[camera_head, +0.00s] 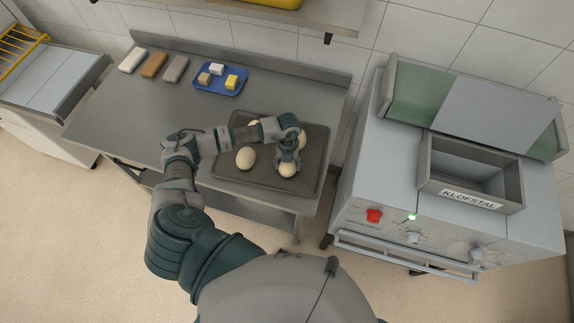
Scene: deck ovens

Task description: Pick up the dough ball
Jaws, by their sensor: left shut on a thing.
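Several pale dough balls lie on a dark baking tray (228,178) on the steel table. One dough ball (287,171) is at the tray's front right, directly under my left gripper (287,160), which is shut on it. I cannot tell whether this ball is lifted off the tray. Another dough ball (246,158) lies to the left of it. Two more, one at the back (254,125) and one at the right (301,139), are partly hidden by my arm. My right gripper is not in view.
A blue tray (207,87) with small blocks stands at the table's back. Three wrapped bars (154,65) lie left of it. A grey machine (375,185) with an open box labelled KLOFSTAL (470,197) stands to the right. The steel table's (125,110) left part is clear.

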